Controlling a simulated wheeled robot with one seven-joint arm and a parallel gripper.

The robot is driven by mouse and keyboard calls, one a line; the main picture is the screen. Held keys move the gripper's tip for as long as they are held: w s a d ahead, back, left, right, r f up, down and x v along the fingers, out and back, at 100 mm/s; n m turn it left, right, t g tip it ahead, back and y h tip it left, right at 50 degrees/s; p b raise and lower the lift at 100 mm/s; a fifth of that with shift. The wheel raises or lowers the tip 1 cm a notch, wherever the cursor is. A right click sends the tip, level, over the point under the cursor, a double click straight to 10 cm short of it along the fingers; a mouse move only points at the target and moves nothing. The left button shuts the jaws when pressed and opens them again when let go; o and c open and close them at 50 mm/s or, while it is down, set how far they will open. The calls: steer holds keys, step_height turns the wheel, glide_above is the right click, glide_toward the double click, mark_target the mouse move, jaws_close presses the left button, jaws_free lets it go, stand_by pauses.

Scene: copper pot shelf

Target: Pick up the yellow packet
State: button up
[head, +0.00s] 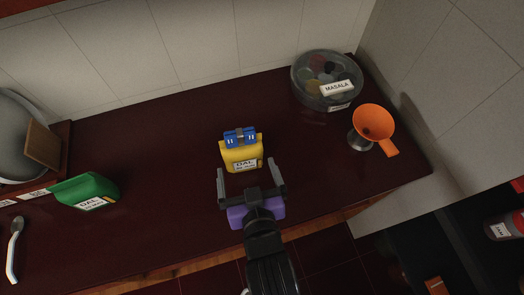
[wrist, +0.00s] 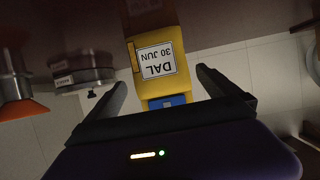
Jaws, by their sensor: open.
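The yellow packet (head: 241,154) stands on the dark red counter, with a blue clip (head: 239,137) on its top and a white "DAL" label on its front. My gripper (head: 250,172) is open, with its two fingers reaching toward the packet from the front. In the head view the fingertips are near the packet's lower front. In the wrist view the packet (wrist: 158,58) appears upside down between and beyond the two spread fingers (wrist: 160,82), labelled "DAL 30 JUN". No contact is clearly visible.
A green "DAL" packet (head: 86,189) lies at the left near a spoon (head: 15,250). A round "MASALA" container (head: 326,80) and an orange funnel (head: 373,123) on a metal vessel stand at the right. A tiled wall (head: 205,48) closes off the back. Counter around the yellow packet is clear.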

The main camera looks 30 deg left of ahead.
mark_target(243, 152)
steer(key=shift+p+x, duration=0.75)
steer(key=shift+x, duration=3)
steer(key=shift+r, duration=0.2)
steer(key=c, duration=1.6)
